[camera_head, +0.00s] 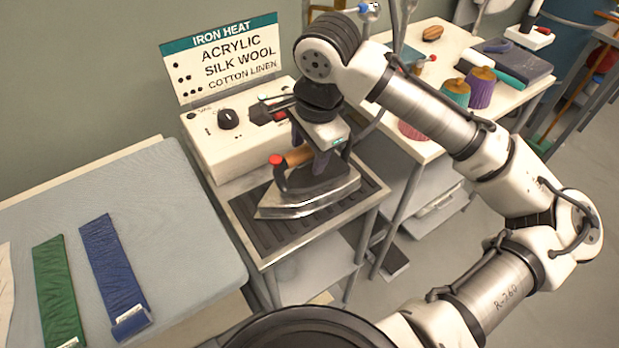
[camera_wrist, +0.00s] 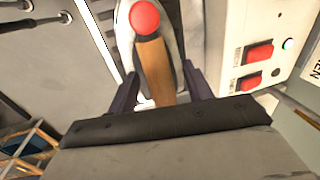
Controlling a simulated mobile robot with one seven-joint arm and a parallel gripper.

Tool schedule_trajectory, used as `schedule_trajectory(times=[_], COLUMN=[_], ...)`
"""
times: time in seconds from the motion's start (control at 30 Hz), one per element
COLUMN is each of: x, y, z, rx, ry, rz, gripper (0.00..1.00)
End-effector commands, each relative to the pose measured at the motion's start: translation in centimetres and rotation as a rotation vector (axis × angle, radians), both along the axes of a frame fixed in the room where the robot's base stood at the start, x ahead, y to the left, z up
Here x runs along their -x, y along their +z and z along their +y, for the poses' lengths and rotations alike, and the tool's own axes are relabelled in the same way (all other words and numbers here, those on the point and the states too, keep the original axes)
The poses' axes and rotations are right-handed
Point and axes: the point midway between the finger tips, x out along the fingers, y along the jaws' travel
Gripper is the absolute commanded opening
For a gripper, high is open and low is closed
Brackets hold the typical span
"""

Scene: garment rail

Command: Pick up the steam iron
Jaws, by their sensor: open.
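The steam iron (camera_head: 312,190) stands on a dark ribbed rest on a small stand, its silver soleplate down and its tip toward the lower left in the head view. It has an orange-brown wooden handle (camera_head: 299,156) with a red knob at the front end. My gripper (camera_head: 322,158) is over the rear of the handle, pointing down. In the wrist view my gripper (camera_wrist: 158,92) is open, one dark finger on each side of the wooden handle (camera_wrist: 154,68). I cannot tell whether a finger touches it.
A white control box (camera_head: 240,130) with a black knob stands directly behind the iron; its red switches (camera_wrist: 258,52) are close to my gripper in the wrist view. A padded board (camera_head: 110,215) with green and blue cloth strips is at left. A table (camera_head: 400,140) with thread spools is at right.

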Motion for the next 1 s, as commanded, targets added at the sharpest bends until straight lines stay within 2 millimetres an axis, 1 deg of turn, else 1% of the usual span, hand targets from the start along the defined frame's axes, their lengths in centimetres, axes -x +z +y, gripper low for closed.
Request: schedule_trajectory(times=[0.1, 0.2, 0.43, 0.8, 0.83, 1.0], x=[-0.2, -0.3, -0.4, -0.4, -0.4, -0.4], y=[-1.5, -2.2, -2.3, -2.3, -2.3, -2.3], z=[0.2, 0.3, 0.3, 0.3, 0.3, 0.3], rx=[0.001, 0.001, 0.001, 0.001, 0.001, 0.001], ry=[0.0, 0.001, 0.001, 0.001, 0.001, 0.001], rz=[0.001, 0.001, -0.001, -0.001, -0.001, -0.001], gripper=[0.5, 0.5, 0.5, 0.02, 0.0, 0.0])
